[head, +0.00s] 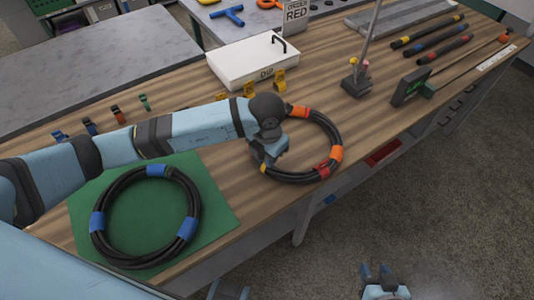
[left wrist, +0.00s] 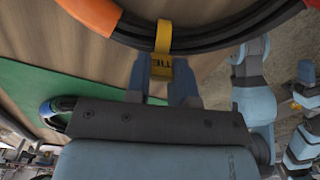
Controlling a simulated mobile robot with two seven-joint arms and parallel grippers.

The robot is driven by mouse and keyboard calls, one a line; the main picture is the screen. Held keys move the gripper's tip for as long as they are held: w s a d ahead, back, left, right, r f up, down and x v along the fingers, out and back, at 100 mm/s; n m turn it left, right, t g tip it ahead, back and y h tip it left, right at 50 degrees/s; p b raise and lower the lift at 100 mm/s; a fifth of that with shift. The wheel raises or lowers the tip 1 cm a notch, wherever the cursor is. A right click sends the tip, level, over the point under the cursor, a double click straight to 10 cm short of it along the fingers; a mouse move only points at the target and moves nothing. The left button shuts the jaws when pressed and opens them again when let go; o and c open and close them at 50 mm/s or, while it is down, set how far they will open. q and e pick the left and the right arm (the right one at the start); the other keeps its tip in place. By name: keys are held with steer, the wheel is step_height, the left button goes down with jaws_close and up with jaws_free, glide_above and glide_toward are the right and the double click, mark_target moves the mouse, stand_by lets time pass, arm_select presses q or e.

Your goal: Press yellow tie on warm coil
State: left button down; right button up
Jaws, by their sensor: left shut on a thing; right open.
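The warm coil (head: 338,135) is a black hose ring with orange and red ties, lying at the table's front edge. My left gripper (head: 262,160) is at the coil's left side, shut on a yellow tie (head: 263,169). In the left wrist view, the yellow tie (left wrist: 163,42) lies across the black hose, its lettered tab between the fingers of my left gripper (left wrist: 162,82). Whether it is closed around the back of the hose is hidden. My right gripper (head: 380,273) is open and empty, low beyond the table's front edge.
A coil with blue ties (head: 197,205) lies on a green mat (head: 222,200) at left. A white lidded box (head: 245,62) stands behind, with loose yellow ties (head: 279,78) before it. A stand (head: 357,82) and striped hose pieces (head: 430,42) are at right.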

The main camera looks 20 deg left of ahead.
arm_select(q)
steer(key=shift+f+b, duration=0.5)
steer(key=shift+f, duration=0.15)
arm_select(e)
steer(key=shift+f, duration=0.5)
arm_select(q)
steer(key=c, duration=0.9)
jaws_free()
steer(key=shift+r, duration=0.6)
step_height(320, 180, up, 13)
steer(key=shift+f, duration=0.15)
arm_select(e)
steer(key=shift+w+a+r, duration=0.1)
steer(key=shift+r, duration=0.4)
